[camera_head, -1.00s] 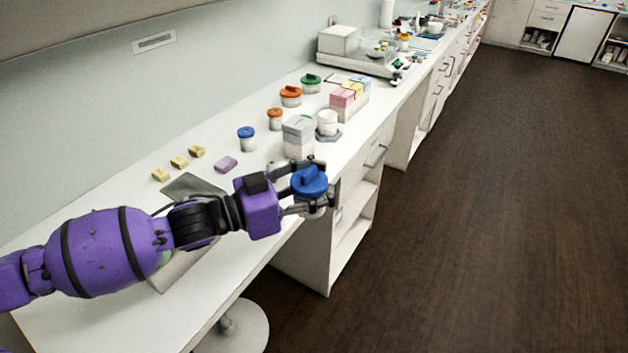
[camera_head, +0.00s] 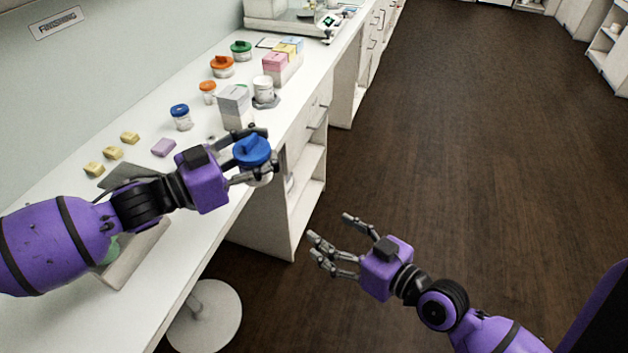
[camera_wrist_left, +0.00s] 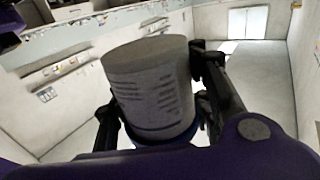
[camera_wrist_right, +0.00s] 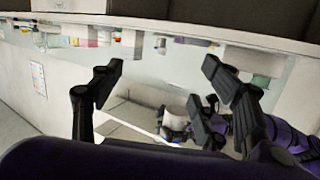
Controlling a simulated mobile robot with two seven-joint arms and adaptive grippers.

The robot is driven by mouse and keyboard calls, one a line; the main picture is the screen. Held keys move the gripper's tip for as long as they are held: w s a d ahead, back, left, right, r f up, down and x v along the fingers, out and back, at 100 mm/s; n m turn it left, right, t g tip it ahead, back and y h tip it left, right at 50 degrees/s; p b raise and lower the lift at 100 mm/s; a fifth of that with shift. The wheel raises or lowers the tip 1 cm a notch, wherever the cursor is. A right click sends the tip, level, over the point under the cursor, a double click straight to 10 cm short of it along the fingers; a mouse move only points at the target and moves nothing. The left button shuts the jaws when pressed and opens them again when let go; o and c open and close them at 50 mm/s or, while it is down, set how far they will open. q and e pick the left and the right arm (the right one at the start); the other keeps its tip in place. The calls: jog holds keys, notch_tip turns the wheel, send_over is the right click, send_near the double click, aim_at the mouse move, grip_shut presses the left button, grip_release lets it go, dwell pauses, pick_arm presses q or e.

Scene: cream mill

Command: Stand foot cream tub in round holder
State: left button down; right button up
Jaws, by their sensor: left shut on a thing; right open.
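A tub with a blue lid (camera_head: 252,150), likely the foot cream tub, is in my left gripper (camera_head: 256,156), lid up, over the counter's front edge. In the left wrist view the tub's pale printed body (camera_wrist_left: 150,85) sits between the fingers, with a strip of blue lid showing. The right wrist view also shows its pale body (camera_wrist_right: 175,120). A white round cup-like piece on a grey base (camera_head: 264,92), possibly the round holder, stands farther along the counter; I cannot tell its inside. My right gripper (camera_head: 330,247) is open and empty over the floor.
A grey-white box (camera_head: 235,106) stands just left of the cup-like piece. A small blue-lidded jar (camera_head: 181,118), orange-lidded jars (camera_head: 222,68), a green-lidded jar (camera_head: 241,51) and pastel boxes (camera_head: 276,64) stand behind. A stool (camera_head: 205,315) is below the counter.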

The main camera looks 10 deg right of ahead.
aim_at(256, 161)
jog(key=a+r+n+g+y, duration=0.1)
jog(key=a+r+n+y, duration=0.15)
jog(key=r, duration=0.55)
jog(key=a+r+n+g+y, duration=0.1)
jog(key=a+r+n+y, duration=0.15)
jog(key=r, duration=0.55)
jog(key=shift+m, duration=0.3)
jog(key=x, duration=1.2)
jog(key=shift+w+d, duration=0.25)
jog(key=shift+w, duration=0.2)
jog(key=c, duration=1.1)
jog(key=o, duration=1.1)
jog(key=shift+d, duration=0.1)
jog(key=v, duration=1.2)
jog(key=shift+f, duration=0.15)
